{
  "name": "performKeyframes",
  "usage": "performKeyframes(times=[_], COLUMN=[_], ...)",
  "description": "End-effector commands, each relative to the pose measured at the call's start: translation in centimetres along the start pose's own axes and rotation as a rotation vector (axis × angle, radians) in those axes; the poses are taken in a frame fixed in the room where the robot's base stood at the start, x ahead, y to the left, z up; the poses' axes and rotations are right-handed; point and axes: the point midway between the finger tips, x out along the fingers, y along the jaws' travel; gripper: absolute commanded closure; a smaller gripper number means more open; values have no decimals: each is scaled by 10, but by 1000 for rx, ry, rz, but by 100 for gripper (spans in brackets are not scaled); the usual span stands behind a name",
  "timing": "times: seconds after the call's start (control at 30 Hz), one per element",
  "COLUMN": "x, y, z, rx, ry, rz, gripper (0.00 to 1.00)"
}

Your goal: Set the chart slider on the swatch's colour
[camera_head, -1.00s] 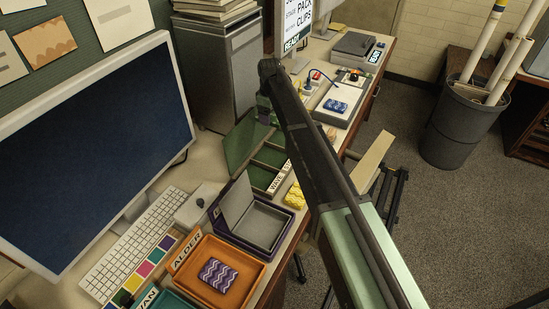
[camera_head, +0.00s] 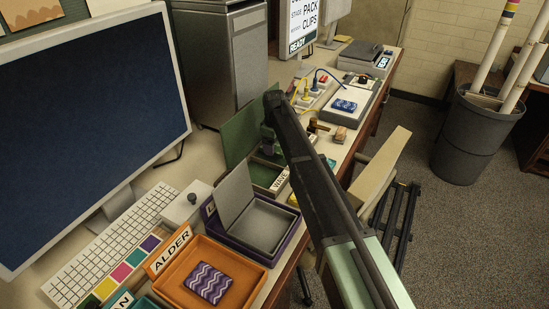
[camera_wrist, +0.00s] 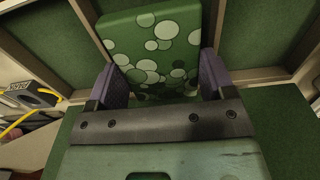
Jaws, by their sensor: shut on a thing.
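In the wrist view, my gripper (camera_wrist: 155,78) has its purple pads closed on a green block with pale round spots (camera_wrist: 150,45). The block is over or in a green-lined divided tray (camera_wrist: 255,35); I cannot tell whether it touches the bottom. In the head view my arm hides the block and most of the gripper. The colour chart (camera_head: 121,272) is a strip of coloured squares in front of the keyboard, at lower left. A dark knob (camera_head: 91,301), perhaps its slider, shows at the bottom edge. A purple block with wavy white lines (camera_head: 208,283) lies in the orange ALDER tray (camera_head: 250,275).
A purple tray with a raised grey lid (camera_head: 235,200) stands behind the orange tray. A monitor (camera_head: 90,120) and keyboard (camera_head: 110,240) fill the left. A small box with a black knob (camera_head: 190,202) stands by the keyboard. A blue patterned block (camera_head: 345,105) sits on a device farther back.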

Motion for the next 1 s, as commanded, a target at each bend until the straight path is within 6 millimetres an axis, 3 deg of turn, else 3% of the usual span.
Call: performKeyframes(times=[0.03,0.1,0.5,0.53,0.6,0.87,1.0], x=[22,35,36,35,34,33,20], y=[0,0,0,0,0,0,0], z=[0,0,0,0,0,0,0], rx=[0,0,0,0,0,0,0], ry=[0,0,0,0,0,0,0], rz=[0,0,0,0,0,0,0], gripper=[52,52,52,21,14,14,14])
